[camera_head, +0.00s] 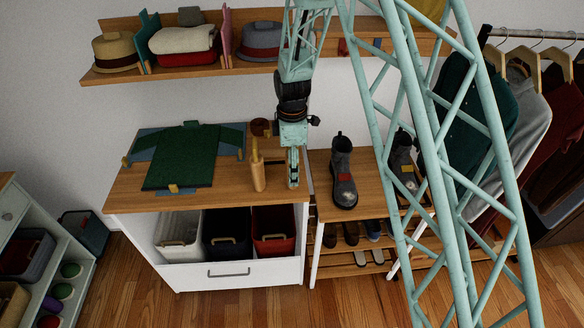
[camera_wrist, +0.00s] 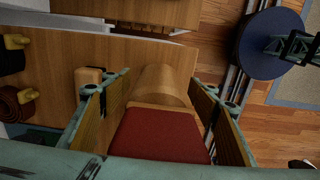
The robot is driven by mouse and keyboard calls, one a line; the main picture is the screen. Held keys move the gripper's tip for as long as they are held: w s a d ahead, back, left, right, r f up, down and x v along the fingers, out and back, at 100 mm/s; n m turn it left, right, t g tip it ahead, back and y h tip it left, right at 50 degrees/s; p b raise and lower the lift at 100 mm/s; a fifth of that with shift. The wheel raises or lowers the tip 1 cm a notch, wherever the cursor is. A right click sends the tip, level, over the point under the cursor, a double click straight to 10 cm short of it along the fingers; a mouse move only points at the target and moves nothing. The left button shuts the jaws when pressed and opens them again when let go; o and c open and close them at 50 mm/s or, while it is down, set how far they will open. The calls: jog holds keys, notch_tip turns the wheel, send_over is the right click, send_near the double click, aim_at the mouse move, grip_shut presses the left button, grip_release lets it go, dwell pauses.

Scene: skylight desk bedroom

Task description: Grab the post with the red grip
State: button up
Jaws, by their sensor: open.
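In the wrist view, a pale wooden post (camera_wrist: 165,85) with a dark red grip (camera_wrist: 158,135) lies between the two fingers of my gripper (camera_wrist: 160,118). The fingers are open, one on each side, and I see no clear contact. The red grip is at the near end, and the lower part is cut off by my gripper. In the head view, my gripper (camera_head: 293,168) points down at the right end of the wooden desk top (camera_head: 215,197). No red grip shows there. A wooden post-like piece (camera_head: 258,172) stands just left of my gripper.
A green garment (camera_head: 185,158) lies flat on the desk's left. A rolled brown item (camera_head: 261,127) sits behind the wooden piece. A grey boot (camera_head: 343,175) stands on the bench to the right. A shelf (camera_head: 175,73) with hats hangs above. Bins (camera_head: 228,232) sit below.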

dwell(0.6)
jog(key=c, duration=1.1)
